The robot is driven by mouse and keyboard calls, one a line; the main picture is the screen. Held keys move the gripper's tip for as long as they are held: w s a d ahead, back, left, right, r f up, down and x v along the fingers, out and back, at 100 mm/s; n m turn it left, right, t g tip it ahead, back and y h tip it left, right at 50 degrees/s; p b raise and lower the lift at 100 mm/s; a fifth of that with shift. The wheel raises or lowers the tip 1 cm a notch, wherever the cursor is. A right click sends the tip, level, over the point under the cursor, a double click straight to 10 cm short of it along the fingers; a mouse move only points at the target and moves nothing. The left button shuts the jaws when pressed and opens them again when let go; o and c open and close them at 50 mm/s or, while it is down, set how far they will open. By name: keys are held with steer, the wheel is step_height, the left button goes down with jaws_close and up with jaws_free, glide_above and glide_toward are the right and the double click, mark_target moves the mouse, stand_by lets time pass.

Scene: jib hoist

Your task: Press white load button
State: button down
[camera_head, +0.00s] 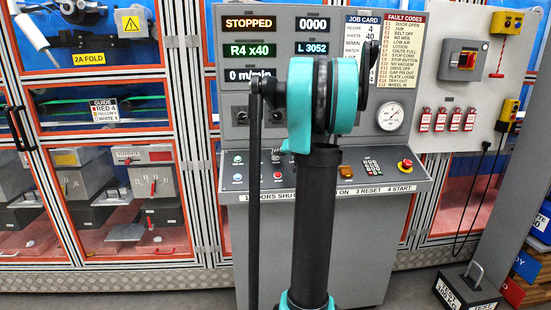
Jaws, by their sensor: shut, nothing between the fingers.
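A grey control console (230,207) stands in the middle of the head view. Its sloping shelf carries several small coloured buttons (238,160) left of my arm, among them green, blue and red ones. Their labels are too small to read, and I cannot tell which is the white load button. My black and teal arm rises in front of the console and hides the middle of its panel and shelf. My gripper cannot be made out; the fingers do not show.
A red emergency button (405,164) and a keypad (372,166) sit on the shelf's right. The display (248,23) reads STOPPED. Guarded machine doors stand at left. A dark test weight (468,287) stands on the floor at lower right.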

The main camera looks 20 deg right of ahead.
steer(key=shift+s+r, duration=0.15)
steer(key=shift+r, duration=0.25)
steer(key=shift+s+a+r, duration=0.1)
steer(key=shift+s+r, duration=0.2)
steer(key=shift+r, duration=0.45)
steer(key=shift+s+a+r, duration=0.1)
steer(key=shift+s+r, duration=0.25)
steer(key=shift+r, duration=0.45)
steer(key=shift+s+a+r, duration=0.1)
steer(key=shift+s+r, duration=0.2)
steer(key=shift+r, duration=0.45)
